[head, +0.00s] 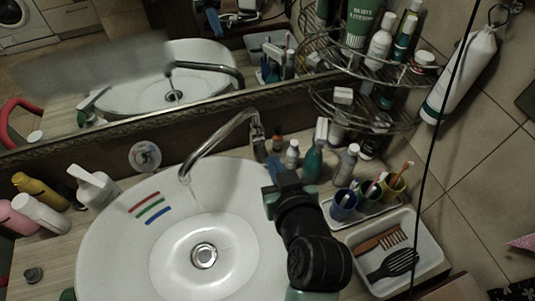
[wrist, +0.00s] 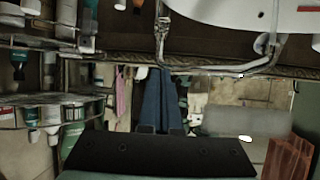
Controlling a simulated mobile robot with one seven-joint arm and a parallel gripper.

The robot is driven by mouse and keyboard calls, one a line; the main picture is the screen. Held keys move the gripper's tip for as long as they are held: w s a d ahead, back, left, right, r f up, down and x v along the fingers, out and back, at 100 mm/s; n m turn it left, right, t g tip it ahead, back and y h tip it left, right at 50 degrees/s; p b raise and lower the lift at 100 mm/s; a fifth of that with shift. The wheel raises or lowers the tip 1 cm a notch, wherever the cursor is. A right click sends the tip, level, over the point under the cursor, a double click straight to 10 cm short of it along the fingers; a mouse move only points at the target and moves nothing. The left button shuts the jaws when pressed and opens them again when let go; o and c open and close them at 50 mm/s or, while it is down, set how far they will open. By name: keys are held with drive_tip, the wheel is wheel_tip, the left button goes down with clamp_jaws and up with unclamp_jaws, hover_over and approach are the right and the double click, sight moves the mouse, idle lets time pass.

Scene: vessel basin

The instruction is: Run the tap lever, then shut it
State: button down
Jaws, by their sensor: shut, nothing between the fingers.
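The chrome tap (head: 215,145) arches from its base at the basin's back right over the white basin (head: 100,245). Its lever (head: 257,143) is at the upright base. A faint pale streak shows under the spout tip; I cannot tell if it is running water. My gripper (head: 277,165), with blue fingers, is shut and empty, just right of and below the tap base in the head view. In the wrist view the shut fingers (wrist: 161,72) point toward the tap (wrist: 163,30). I cannot tell whether they touch the lever.
Bottles (head: 314,158) stand close right of my gripper. Cups with toothbrushes (head: 343,205) and a white tray (head: 430,255) with a comb and brush lie further right. A wire corner shelf (head: 365,110) hangs above. The mirror (head: 120,75) runs behind the tap. More bottles (head: 40,215) stand left.

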drive_tip(key=p, duration=0.2)
hover_over(263, 151)
drive_tip(key=s, duration=0.4)
drive_tip(key=f, duration=0.3)
drive_tip(key=shift+w+d+f, duration=0.1)
drive_tip(key=shift+d+f, duration=0.1)
drive_tip(key=shift+d, duration=0.2)
drive_tip(key=f, duration=0.2)
drive_tip(key=shift+s+d+f, duration=0.1)
drive_tip(key=shift+s+f, duration=0.25)
drive_tip(key=shift+s, duration=0.05)
drive_tip(key=shift+s+f, duration=0.15)
drive_tip(key=shift+f, duration=0.5)
drive_tip(key=shift+f, duration=0.1)
